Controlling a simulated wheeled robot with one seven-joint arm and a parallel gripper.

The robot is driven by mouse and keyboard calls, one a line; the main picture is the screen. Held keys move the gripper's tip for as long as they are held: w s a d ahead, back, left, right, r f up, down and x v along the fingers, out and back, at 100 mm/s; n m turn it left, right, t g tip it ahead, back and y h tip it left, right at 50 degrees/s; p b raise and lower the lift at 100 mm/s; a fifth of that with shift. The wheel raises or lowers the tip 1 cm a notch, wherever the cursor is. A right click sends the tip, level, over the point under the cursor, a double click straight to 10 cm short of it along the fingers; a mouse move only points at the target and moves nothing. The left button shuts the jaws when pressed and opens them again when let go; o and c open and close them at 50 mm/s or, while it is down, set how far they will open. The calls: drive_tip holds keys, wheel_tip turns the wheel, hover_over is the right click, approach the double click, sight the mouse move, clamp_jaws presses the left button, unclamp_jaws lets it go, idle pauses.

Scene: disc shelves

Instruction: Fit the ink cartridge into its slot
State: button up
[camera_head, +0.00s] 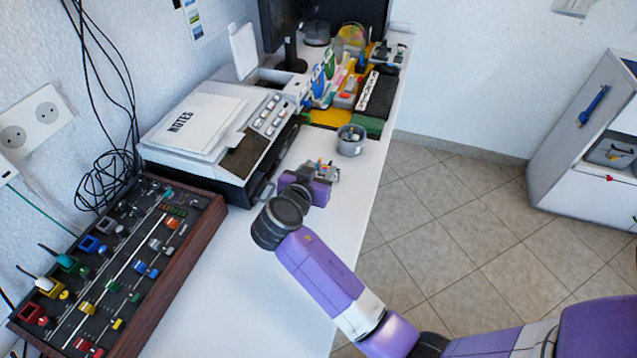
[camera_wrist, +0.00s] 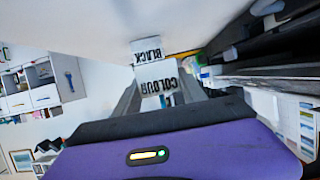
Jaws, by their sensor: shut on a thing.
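My gripper (camera_head: 322,174) is low over the white desk, just right of the printer's front corner. In the wrist view, my gripper (camera_wrist: 160,88) has its two grey fingers on either side of a white block marked COLOUR (camera_wrist: 158,72), which it appears to grip. A second white block marked BLACK (camera_wrist: 147,49) shows just beyond it; whether they touch is unclear. Both labels appear upside down. The black and white printer (camera_head: 262,142) stands left of my gripper, and its dark side fills the right of the wrist view (camera_wrist: 270,70). I cannot make out a cartridge slot.
A notes pad (camera_head: 195,122) lies on the printer. A grey cup (camera_head: 351,140) stands on the desk just beyond my gripper. A wood-edged control panel (camera_head: 120,265) is at the left front. Stationery crowds the back of the desk (camera_head: 225,285), whose front middle is clear.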

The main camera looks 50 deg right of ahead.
drive_tip(key=shift+f, duration=2.35)
drive_tip(key=shift+f+b, duration=0.2)
drive_tip(key=shift+b, duration=0.2)
drive_tip(key=o, duration=1.3)
drive_tip(key=shift+r, duration=0.15)
drive_tip(key=shift+a+r+p, duration=0.1)
drive_tip(key=shift+r+p, duration=0.05)
drive_tip(key=shift+p, duration=0.15)
drive_tip(key=v, duration=1.1)
drive_tip(key=shift+s+a+r, duration=0.15)
drive_tip(key=shift+s+a, duration=0.1)
drive_tip(key=shift+a, duration=0.05)
